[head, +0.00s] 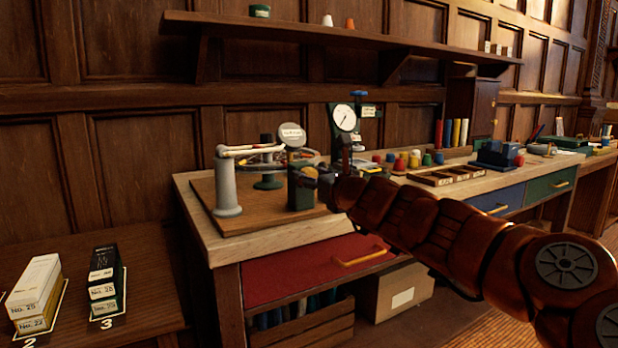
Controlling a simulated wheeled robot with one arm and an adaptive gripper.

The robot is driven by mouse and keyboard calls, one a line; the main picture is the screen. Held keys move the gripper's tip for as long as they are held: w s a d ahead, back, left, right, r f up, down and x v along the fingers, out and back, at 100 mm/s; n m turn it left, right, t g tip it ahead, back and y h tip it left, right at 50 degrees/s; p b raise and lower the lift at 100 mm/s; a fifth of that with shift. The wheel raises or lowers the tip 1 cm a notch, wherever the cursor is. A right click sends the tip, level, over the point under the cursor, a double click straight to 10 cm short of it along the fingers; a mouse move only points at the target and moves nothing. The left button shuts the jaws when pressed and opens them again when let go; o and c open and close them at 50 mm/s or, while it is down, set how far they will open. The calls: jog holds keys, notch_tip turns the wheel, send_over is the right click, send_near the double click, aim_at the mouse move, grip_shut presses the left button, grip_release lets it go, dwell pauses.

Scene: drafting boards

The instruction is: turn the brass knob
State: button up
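A small brass-coloured round part, which looks like the brass knob (311,172), shows on the side of a dark green block (299,192). The block stands on a brown wooden board (262,221) on the workbench. My gripper (326,184) is right beside the block, at its right side, at about the height of the knob. My arm reaches in from the lower right. The fingers are dark and small here and partly hide the knob. I cannot tell whether they touch it or are open or shut.
A grey post (227,185) stands left on the board. A dial gauge (344,118) stands behind my gripper. Several coloured pieces and a wooden tray (445,175) lie to the right. A red drawer (310,268) is below. Boxes (34,290) sit on a lower table at left.

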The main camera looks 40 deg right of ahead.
jog(key=c, duration=0.8)
jog(key=shift+n, duration=0.3)
